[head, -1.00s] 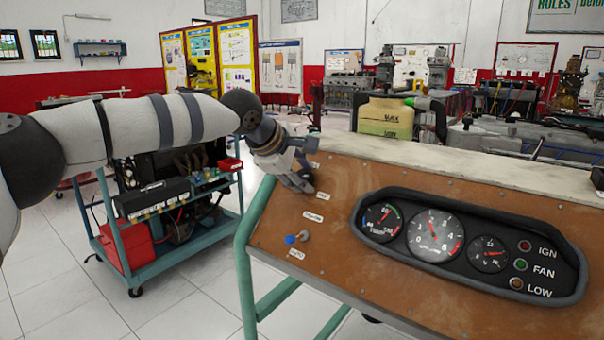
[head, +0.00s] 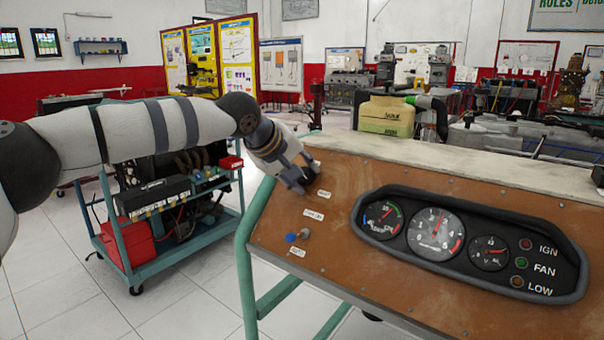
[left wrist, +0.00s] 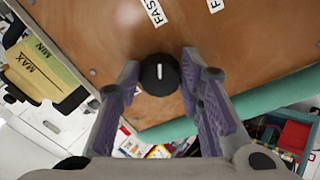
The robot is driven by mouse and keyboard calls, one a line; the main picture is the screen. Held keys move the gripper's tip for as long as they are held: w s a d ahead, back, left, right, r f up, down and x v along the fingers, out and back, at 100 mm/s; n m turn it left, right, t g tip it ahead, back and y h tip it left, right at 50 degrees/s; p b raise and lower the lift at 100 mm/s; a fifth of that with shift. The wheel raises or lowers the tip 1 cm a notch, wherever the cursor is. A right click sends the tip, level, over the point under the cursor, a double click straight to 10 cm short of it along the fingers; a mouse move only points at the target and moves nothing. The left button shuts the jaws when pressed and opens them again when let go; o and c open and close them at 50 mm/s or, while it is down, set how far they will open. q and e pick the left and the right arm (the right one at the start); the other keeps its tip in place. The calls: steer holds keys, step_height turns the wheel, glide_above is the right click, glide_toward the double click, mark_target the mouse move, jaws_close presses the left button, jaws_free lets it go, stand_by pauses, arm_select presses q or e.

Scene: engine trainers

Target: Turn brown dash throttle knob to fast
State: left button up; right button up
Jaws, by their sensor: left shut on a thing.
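The throttle knob (left wrist: 158,76) is round and black with a white pointer mark, set on the brown dash panel (left wrist: 205,70). The dash panel also shows in the head view (head: 340,250). In the left wrist view the knob sits between the two fingers of my left gripper (left wrist: 160,80), which is shut on it. The white mark points up in that view, roughly toward the FAST label (left wrist: 153,11). In the head view my left gripper (head: 301,180) is at the panel's upper left and largely hides the knob. My right gripper is not in view.
A blue-tipped switch (head: 291,238) lies below the gripper on the panel. The gauge cluster (head: 470,245) is to the right. A teal trolley (head: 135,272) stands left behind the panel, and a yellowish tank (head: 386,115) stands behind it.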

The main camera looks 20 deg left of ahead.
arm_select(q)
steer(key=shift+a+m, duration=0.1)
steer(key=shift+m, duration=0.2)
steer(key=o, duration=1.1)
steer(key=shift+w, duration=0.1)
steer(key=shift+o, duration=0.2)
steer(key=v, duration=1.2)
